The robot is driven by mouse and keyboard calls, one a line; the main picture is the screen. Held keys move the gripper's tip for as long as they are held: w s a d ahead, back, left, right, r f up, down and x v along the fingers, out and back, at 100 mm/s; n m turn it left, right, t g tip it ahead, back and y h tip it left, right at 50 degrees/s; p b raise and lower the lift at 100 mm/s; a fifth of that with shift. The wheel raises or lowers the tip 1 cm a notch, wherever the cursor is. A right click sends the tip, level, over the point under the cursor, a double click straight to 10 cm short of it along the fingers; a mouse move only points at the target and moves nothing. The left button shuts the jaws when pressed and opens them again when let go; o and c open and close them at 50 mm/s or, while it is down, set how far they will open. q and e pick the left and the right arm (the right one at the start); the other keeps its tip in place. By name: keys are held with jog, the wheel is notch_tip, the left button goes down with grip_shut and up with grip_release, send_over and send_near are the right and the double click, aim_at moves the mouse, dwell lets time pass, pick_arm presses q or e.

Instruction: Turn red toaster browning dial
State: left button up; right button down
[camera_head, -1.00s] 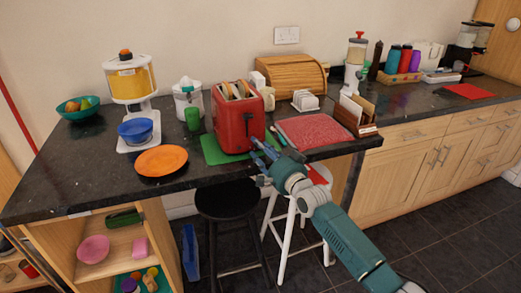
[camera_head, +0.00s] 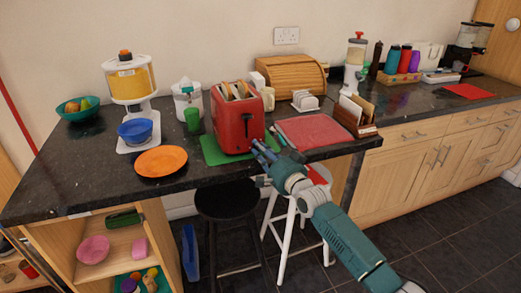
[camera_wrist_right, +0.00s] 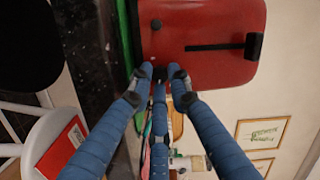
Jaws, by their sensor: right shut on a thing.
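The red toaster (camera_head: 238,128) stands on a green mat (camera_head: 212,150) on the dark granite counter, with bread slices showing in its top. In the right wrist view its red end face (camera_wrist_right: 205,70) fills the top, with a dark slot and a black lever (camera_wrist_right: 253,46). My right gripper (camera_head: 261,148) reaches the lower front of this face. In the right wrist view its blue fingers (camera_wrist_right: 160,76) close together around a small dark part at the toaster's edge, apparently the browning dial, mostly hidden by the fingertips. My left gripper is not in view.
A red board (camera_head: 313,131) lies right of the toaster, with a wooden letter rack (camera_head: 357,116) beyond. A green cup (camera_head: 193,120) and an orange plate (camera_head: 161,161) are to the left. A black stool (camera_head: 226,200) and a white stool stand below the counter edge.

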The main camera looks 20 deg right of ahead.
jog(key=shift+a+f+n, duration=0.1)
jog(key=shift+n, duration=0.2)
jog(key=n+g+p, duration=0.1)
jog(key=n+p, duration=0.2)
jog(key=n, duration=0.1)
jog(key=n+p, duration=0.2)
jog(key=n, duration=0.1)
jog(key=shift+h, duration=0.4)
jog(key=shift+n+g+p, duration=0.3)
jog(key=shift+n+p, duration=0.25)
jog(key=shift+n, duration=0.05)
jog(key=shift+s+f, duration=0.1)
